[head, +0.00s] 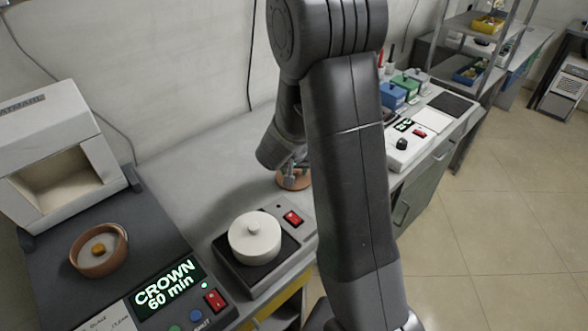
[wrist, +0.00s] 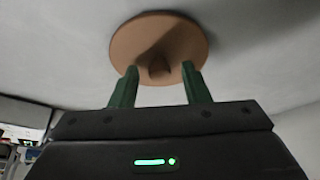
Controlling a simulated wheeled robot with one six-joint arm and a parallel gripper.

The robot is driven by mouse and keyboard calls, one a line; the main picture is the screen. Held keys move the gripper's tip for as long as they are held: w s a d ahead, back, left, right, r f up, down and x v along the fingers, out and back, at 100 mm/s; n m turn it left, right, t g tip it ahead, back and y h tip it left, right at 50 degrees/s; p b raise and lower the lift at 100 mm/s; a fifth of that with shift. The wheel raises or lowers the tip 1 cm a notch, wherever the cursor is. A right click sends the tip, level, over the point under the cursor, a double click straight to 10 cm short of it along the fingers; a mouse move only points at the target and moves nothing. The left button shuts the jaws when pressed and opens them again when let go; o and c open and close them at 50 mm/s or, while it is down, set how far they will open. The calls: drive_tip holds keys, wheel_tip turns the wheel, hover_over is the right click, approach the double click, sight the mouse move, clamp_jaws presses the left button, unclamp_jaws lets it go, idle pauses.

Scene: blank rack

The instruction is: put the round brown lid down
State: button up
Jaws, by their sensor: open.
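The round brown lid (wrist: 160,38) lies flat on the grey-white bench top, knob up. In the head view the lid (head: 293,182) is partly hidden by my arm and gripper. My gripper (wrist: 160,70) is open, its two green fingers standing apart on either side of the lid's knob (wrist: 159,69), with a gap showing on each side. In the head view my gripper (head: 292,168) is low over the lid, mostly hidden behind my arm.
A white lidded pot (head: 254,238) sits on a dark hotplate in front of the lid. A brown bowl (head: 99,250) with an orange-brown piece stands before a white furnace (head: 62,150) at left. Bench (head: 195,165) left of the lid is bare. Blue and green boxes stand farther right.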

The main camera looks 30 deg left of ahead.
drive_tip(key=shift+r, duration=0.4)
drive_tip(key=p+v, duration=0.1)
drive_tip(key=v, duration=1)
drive_tip(key=shift+s+r, duration=0.2)
